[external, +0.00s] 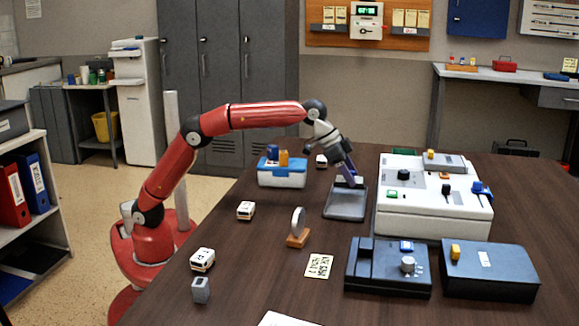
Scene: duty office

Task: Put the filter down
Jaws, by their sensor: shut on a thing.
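My gripper (350,178) points down over the back part of a dark grey tray-like stand (345,207) on the brown table. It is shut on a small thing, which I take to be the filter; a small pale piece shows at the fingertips. The fingers hide most of it, so its shape is unclear. I cannot tell whether it touches the grey stand.
A blue-and-white box (282,180) stands to the left, a large white device (430,215) to the right. A round disc on an orange base (298,225) stands nearer the front. Dark blue devices (388,272) (490,275) fill the front right. The table's left middle has free room.

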